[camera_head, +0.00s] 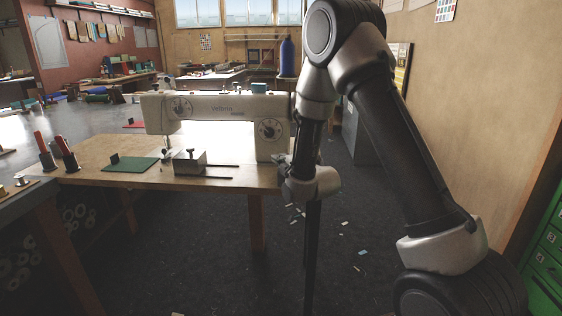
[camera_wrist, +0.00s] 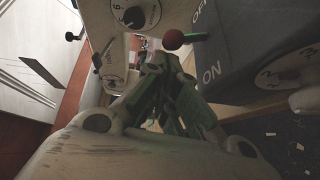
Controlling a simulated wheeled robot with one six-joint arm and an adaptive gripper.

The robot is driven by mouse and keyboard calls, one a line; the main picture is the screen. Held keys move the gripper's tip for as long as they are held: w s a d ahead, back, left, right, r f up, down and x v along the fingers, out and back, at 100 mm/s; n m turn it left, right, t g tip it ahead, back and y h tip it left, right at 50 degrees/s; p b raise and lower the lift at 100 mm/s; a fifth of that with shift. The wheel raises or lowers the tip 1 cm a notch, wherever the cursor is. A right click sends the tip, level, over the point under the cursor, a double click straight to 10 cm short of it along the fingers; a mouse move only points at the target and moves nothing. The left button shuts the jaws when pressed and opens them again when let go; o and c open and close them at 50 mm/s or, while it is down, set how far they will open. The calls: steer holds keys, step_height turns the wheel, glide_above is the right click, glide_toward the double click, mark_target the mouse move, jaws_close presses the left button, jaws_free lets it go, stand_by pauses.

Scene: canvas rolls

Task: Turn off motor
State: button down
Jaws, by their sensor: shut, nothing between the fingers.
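In the wrist view, a dark grey motor switch box (camera_wrist: 240,45) carries the printed words OFF, higher up, and ON, lower down. A lever with a red ball knob (camera_wrist: 173,39) sticks out of its left side, between the two words. My gripper (camera_wrist: 160,64) is shut and empty, its fingertips just below the red knob in the picture. I cannot tell whether they touch it. The white sewing machine (camera_head: 215,108) stands on the wooden table in the head view. The switch box and my fingers are not clear there, largely hidden by my arm.
The wooden table (camera_head: 100,150) holds a green mat (camera_head: 137,164), a small metal block (camera_head: 190,162) and red-handled tools (camera_head: 66,152) at left. The dark floor (camera_head: 370,210) right of the table is mostly free, with paper scraps. Green drawers (camera_head: 548,255) stand at far right.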

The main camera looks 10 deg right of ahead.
steer(key=shift+w+d+r+m+g, duration=0.1)
steer(key=shift+w+r+m+g, duration=0.25)
steer(key=shift+g, duration=0.25)
steer(key=shift+w+d+r+m+g, duration=0.15)
steer(key=shift+w+r+m+g, duration=0.15)
steer(key=shift+r+g, duration=0.15)
steer(key=shift+w+d+r+m+g, duration=0.15)
steer(key=shift+w+r+m+g, duration=0.15)
steer(key=shift+w+g, duration=0.45)
steer(key=shift+w+d+r, duration=0.15)
steer(key=shift+w+d, duration=0.1)
steer(key=shift+w, duration=0.2)
steer(key=shift+r, duration=0.15)
steer(key=shift+r, duration=0.7)
steer(key=shift+a, duration=0.1)
